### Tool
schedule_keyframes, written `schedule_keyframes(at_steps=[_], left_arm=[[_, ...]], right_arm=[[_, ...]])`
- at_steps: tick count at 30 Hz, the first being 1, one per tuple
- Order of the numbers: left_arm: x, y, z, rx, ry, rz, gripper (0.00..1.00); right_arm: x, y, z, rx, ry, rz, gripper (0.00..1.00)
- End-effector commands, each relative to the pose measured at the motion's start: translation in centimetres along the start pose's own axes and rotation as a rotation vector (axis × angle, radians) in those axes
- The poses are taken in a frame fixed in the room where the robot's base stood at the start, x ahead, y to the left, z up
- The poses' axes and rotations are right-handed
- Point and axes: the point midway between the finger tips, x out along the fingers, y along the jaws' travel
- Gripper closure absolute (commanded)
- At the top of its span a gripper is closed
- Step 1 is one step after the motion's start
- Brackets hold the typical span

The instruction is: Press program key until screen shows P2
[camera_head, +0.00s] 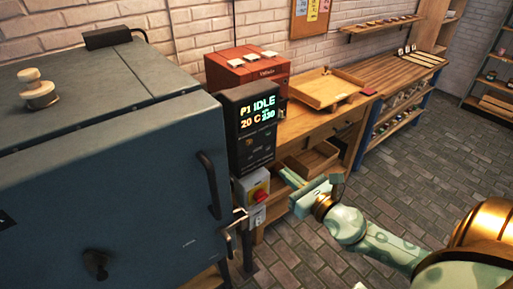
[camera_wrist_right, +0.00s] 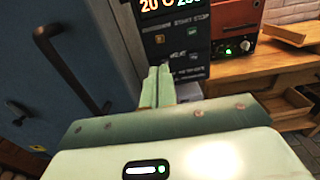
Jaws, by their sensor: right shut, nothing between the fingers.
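The black control panel (camera_head: 238,160) is on the right side of the blue kiln (camera_head: 110,180). Its screen (camera_head: 257,112) reads P1 IDLE with 20 C below; the small digits beside that look like 230. In the right wrist view the lower part of the screen (camera_wrist_right: 165,6) shows, with a row of small keys (camera_wrist_right: 160,39) under labels including START and STOP. My right gripper (camera_head: 284,172) is shut and empty, right of the panel's lower part. In the wrist view its fingertips (camera_wrist_right: 160,70) are below the key row, overlapping the panel's lower part; contact cannot be told.
A red switch knob (camera_head: 261,196) on a yellow plate is below the panel. The kiln's black door handle (camera_head: 209,184) stands out left of it. A red box (camera_head: 246,68) and wooden tray (camera_head: 325,88) are on the bench behind. The brick floor at right is open.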

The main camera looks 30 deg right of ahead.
Motion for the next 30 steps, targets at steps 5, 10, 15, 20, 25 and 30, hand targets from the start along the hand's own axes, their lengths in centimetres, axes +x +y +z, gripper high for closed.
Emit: schedule_keyframes(at_steps=[5, 10, 15, 20, 25, 30], left_arm=[[-0.2, 0.0, 0.0, 0.000, 0.000, -0.001, 0.12], [-1.1, -0.1, -0.2, 0.000, 0.002, -0.002, 0.12], [-1.8, -0.2, -0.3, 0.000, 0.004, -0.002, 0.12], [-2.1, -0.2, -0.4, 0.000, 0.005, -0.003, 0.12], [-2.1, -0.2, -0.4, 0.000, 0.005, -0.003, 0.12], [-2.1, -0.2, -0.4, 0.000, 0.005, -0.003, 0.12]], right_arm=[[0.5, 0.0, 0.1, 0.003, -0.001, -0.001, 1.00], [2.8, 0.0, 0.4, 0.004, -0.003, -0.001, 1.00], [6.5, -0.1, 0.3, 0.005, -0.003, -0.002, 1.00], [9.9, 0.0, 0.2, 0.006, -0.002, -0.001, 1.00], [12.5, 0.0, 0.1, 0.005, -0.001, -0.001, 1.00], [13.8, 0.0, -0.1, 0.005, 0.001, -0.001, 1.00]])
